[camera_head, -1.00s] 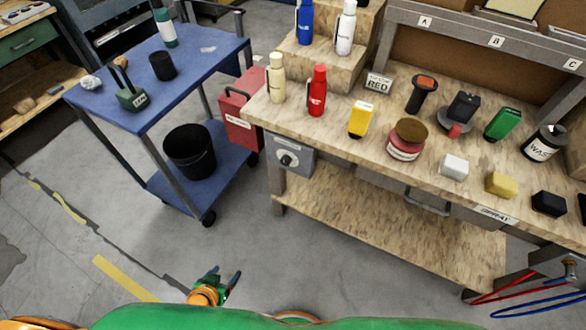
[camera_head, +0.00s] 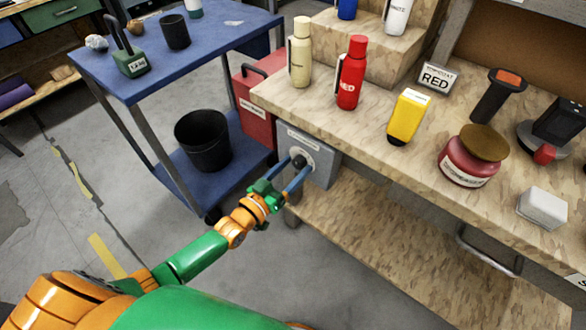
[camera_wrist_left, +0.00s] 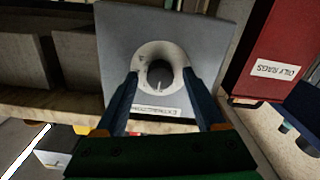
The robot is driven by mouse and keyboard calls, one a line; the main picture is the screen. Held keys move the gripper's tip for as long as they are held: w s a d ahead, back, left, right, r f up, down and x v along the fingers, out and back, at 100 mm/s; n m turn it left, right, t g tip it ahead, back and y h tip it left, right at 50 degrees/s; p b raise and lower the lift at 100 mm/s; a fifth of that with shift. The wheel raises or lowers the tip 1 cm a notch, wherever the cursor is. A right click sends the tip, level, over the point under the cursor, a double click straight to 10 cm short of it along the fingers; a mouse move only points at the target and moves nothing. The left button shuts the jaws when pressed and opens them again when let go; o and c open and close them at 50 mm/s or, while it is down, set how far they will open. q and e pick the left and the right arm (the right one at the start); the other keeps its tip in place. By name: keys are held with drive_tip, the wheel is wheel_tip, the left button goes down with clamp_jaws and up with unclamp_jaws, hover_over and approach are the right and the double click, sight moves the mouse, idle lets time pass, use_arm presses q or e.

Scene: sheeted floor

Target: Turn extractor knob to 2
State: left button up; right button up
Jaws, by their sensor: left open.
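The extractor knob (camera_head: 299,161) is a dark round knob on a pale dial, on a grey box (camera_head: 322,165) fixed under the left end of the workbench. In the left wrist view the knob (camera_wrist_left: 159,75) sits in the middle of the dial, with a light pointer mark toward the picture's bottom. The box label reads upside down there. My left gripper (camera_head: 291,175) is open, its two blue fingers on either side of the knob; in the left wrist view the fingertips (camera_wrist_left: 160,80) flank the dial. I cannot tell whether they touch the knob. My right gripper is not in view.
The wooden workbench (camera_head: 370,130) above carries a cream flask (camera_head: 300,55), a red flask (camera_head: 350,75) and a yellow bottle (camera_head: 408,115). A red oily-rags box (camera_head: 257,105) stands just left of the grey box. A blue cart (camera_head: 235,35) with a black bin (camera_head: 204,142) is farther left.

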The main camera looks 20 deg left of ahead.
use_arm(q)
clamp_jaws()
drive_tip(key=shift+m, duration=0.3)
drive_tip(key=m, duration=0.2)
drive_tip(key=shift+m, duration=0.4)
drive_tip(key=m, duration=0.4)
drive_tip(key=shift+p, duration=0.4)
drive_tip(key=m, duration=0.4)
drive_tip(key=shift+m, duration=2.2)
